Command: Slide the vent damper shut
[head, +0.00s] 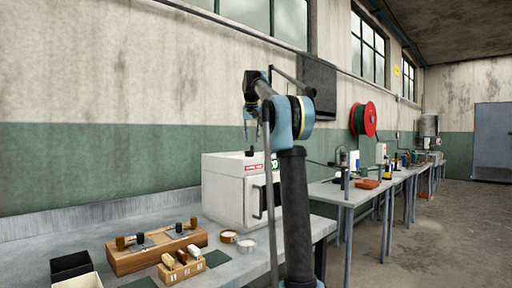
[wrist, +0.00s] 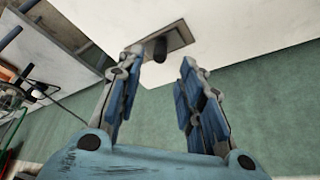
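The vent damper shows in the wrist view as a grey plate (wrist: 177,36) with a dark knob (wrist: 156,48), set on the white top of a box-shaped oven. In the head view the oven (head: 226,191) stands on the bench, and the small dark knob (head: 250,153) sits on its top. My gripper (head: 248,125) points down above the oven top, over the knob. In the wrist view my gripper (wrist: 161,60) is open, with the knob seen between and just beyond its fingertips. Contact with the knob cannot be made out. The vent opening itself cannot be made out.
A wooden block with knobs (head: 155,250), tape rolls (head: 246,246) and a black tray (head: 71,266) lie on the bench left of and in front of the oven. The wall is behind. A red reel (head: 369,118) hangs farther right. The air above the oven is clear.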

